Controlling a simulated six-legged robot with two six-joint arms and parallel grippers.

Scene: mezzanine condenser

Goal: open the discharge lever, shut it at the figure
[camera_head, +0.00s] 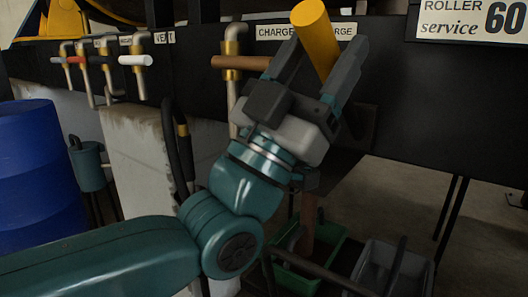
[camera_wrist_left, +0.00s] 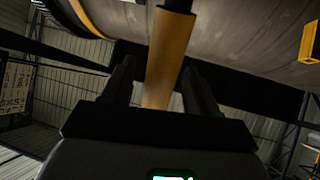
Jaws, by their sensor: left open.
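The discharge lever, a thick yellow handle (camera_head: 315,38), slants up in the head view from a dark panel under a partly hidden label ending in "CHARGE" (camera_head: 345,29). My left gripper (camera_head: 327,58) is open, with one finger on each side of the yellow handle. In the left wrist view the yellow handle (camera_wrist_left: 168,60) runs upright between the two dark fingers (camera_wrist_left: 160,85), with gaps on both sides. Whether it touches them cannot be told. The lever's base is hidden by my gripper. My right gripper is not in view.
A sign (camera_head: 470,18) reads "ROLLER service 60". A brown-handled lever (camera_head: 240,62) stands close left of my gripper under a "CHARGE" label; white (camera_head: 135,60) and red (camera_head: 75,60) handles are farther left. Below are a green bin (camera_head: 325,258), a grey bin (camera_head: 408,262) and a blue drum (camera_head: 38,165).

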